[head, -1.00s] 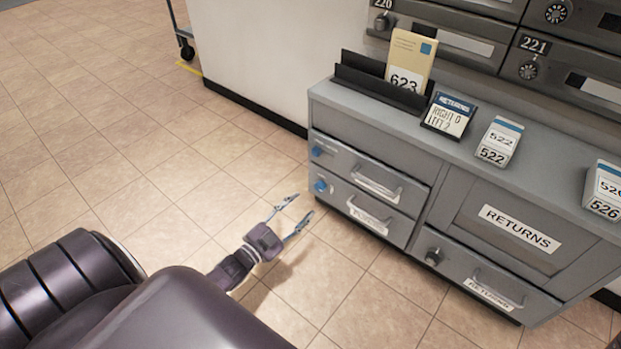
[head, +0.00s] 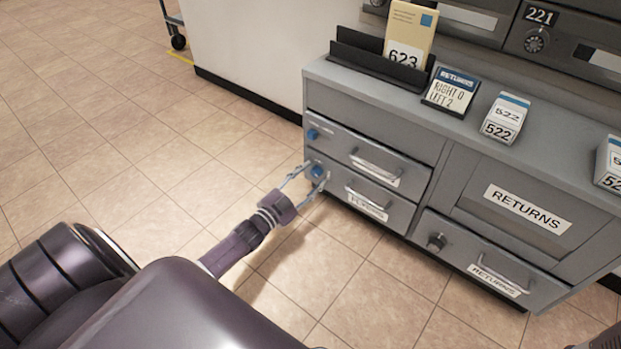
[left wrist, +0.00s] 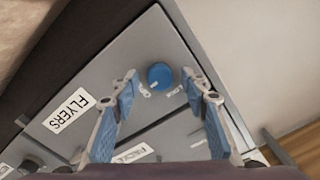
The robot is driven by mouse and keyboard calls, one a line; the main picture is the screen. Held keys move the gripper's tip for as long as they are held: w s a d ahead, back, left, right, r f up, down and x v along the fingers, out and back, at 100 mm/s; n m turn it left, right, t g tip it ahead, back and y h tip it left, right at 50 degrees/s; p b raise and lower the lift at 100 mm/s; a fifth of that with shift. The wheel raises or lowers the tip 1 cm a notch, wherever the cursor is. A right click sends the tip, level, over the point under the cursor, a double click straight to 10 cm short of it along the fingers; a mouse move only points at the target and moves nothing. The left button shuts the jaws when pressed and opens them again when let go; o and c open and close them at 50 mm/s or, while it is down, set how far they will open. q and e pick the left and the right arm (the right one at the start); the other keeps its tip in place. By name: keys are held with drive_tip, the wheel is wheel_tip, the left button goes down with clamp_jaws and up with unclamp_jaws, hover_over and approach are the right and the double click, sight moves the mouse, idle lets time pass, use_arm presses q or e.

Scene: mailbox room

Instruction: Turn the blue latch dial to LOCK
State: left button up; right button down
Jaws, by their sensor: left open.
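The lower blue dial (head: 317,171) is on the left end of the lower left drawer, labelled FLYERS. An upper blue dial (head: 313,134) is on the drawer above. My left gripper (head: 315,174) is open at the lower dial, its fingers on either side of it. In the left wrist view, the blue dial (left wrist: 160,75) shows between the open fingertips (left wrist: 161,82), with gaps on both sides. Small lettering beside the dial is too blurred to read for certain, so its setting is unclear.
The grey cabinet (head: 440,155) has drawer handles right of the dials, a dark knob (head: 436,242) and a RETURNS panel (head: 527,208). The floor left of the cabinet is clear.

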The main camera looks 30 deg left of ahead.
use_arm(q)
clamp_jaws()
